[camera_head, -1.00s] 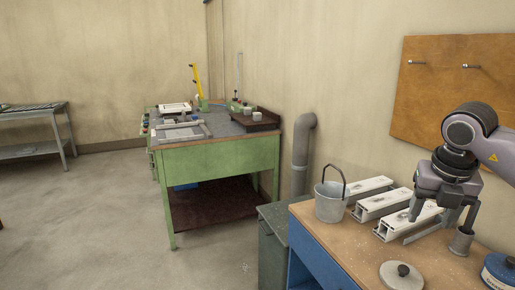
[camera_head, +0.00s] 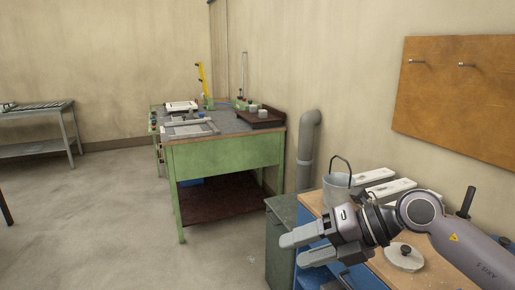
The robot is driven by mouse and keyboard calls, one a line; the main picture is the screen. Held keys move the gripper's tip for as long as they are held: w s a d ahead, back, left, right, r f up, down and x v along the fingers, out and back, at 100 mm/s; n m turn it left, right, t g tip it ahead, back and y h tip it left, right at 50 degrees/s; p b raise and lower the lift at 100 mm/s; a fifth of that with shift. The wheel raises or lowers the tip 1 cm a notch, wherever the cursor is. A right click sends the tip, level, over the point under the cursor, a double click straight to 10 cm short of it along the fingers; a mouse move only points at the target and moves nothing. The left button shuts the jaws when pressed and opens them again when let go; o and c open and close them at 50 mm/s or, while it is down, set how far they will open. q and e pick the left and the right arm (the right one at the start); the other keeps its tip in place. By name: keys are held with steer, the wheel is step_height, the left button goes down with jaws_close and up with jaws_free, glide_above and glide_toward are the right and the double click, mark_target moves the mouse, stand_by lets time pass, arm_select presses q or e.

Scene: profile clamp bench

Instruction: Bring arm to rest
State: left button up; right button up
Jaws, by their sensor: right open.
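My right arm (camera_head: 450,240) comes in from the lower right of the head view, held low across the front of the blue bench. Its gripper (camera_head: 267,251) points left, past the bench's left end. Its fingers are apart with nothing between them. The arm hides much of the bench top. My left gripper does not show.
The blue bench (camera_head: 312,200) bears a grey bucket (camera_head: 336,188), white profiles (camera_head: 390,188) and a round lid with a black knob (camera_head: 404,257). A grey-green cabinet (camera_head: 280,240) adjoins it. A green workbench (camera_head: 225,155) stands further back.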

steer(key=s+a+r+m+t+y, duration=0.3)
steer(key=a+r+m+t+y, duration=0.1)
steer(key=r+m+t+y, duration=0.4)
steer(key=w+d+f+m+t+h, duration=0.1)
steer(key=d+f+m+t+h, duration=0.3)
steer(key=d+f+m+h, duration=0.45)
steer(key=w+d+f+m+t+h, duration=0.1)
steer(key=d+f+m+t+h, duration=0.25)
steer(key=d+m+h, duration=0.75)
steer(key=s+f+m+g, duration=0.6)
steer(key=s+f, duration=0.1)
steer(key=f, duration=0.4)
steer(key=s+f+m+g, duration=0.1)
steer(key=s+f+g, duration=0.35)
steer(key=s, duration=0.45)
steer(key=s+f+g, duration=0.4)
steer(key=s+f, duration=0.1)
steer(key=s, duration=0.3)
steer(key=w+a+f+t+y+b, duration=0.1)
steer(key=w+f+t+b, duration=0.1)
steer(key=f, duration=0.5)
steer(key=w+a+f+t+y+b, duration=0.1)
steer(key=w+a+f+t+b, duration=0.1)
steer(key=w+f+t, duration=0.2)
step_height(320, 180, down, 3)
steer(key=shift+w+a+r+t+b, duration=0.15)
steer(key=shift+t+b, duration=0.15)
steer(key=shift+t, duration=0.2)
